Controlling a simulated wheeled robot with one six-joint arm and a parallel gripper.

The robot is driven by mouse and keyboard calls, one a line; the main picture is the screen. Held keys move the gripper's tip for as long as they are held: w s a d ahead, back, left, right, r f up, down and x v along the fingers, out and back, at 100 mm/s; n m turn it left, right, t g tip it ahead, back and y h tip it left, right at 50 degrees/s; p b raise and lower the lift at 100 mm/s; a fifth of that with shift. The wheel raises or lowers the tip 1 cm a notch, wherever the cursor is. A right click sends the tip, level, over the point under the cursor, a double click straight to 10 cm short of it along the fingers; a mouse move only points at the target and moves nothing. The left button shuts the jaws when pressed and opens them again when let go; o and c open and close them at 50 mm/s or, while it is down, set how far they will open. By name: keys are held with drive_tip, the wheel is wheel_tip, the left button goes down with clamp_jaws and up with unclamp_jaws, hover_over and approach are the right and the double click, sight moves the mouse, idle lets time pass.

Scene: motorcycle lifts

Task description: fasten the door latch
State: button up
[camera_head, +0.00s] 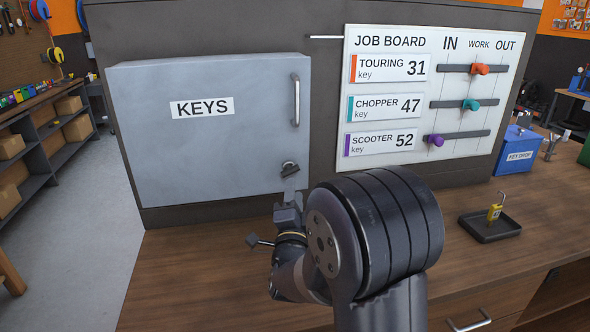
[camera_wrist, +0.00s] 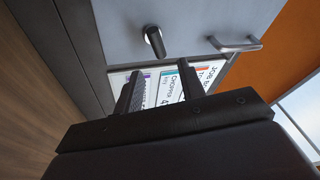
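The grey KEYS cabinet door (camera_head: 210,135) looks shut, with a vertical bar handle (camera_head: 296,100) near its right edge. The handle also shows at the top of the wrist view (camera_wrist: 235,44). A small dark door latch (camera_head: 289,168) is low on the door's right side, below the handle. In the wrist view the latch (camera_wrist: 154,41) is a dark stub beyond my fingertips. My gripper (camera_wrist: 160,78) is open and empty, its two black fingers apart. In the head view my gripper (camera_head: 288,203) is just below the latch; contact there cannot be told.
A job board (camera_head: 432,95) with coloured sliders is right of the cabinet. A black tray (camera_head: 490,229) holding a yellow-tagged key (camera_head: 494,213) and a blue key drop box (camera_head: 515,150) stand on the wooden bench (camera_head: 200,265). The bench left of my arm is clear.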

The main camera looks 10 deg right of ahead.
sight(296, 171)
drive_tip(key=p+x, duration=0.2)
drive_tip(key=x, duration=0.5)
drive_tip(key=shift+w, duration=0.2)
drive_tip(key=shift+c, duration=0.4)
clamp_jaws()
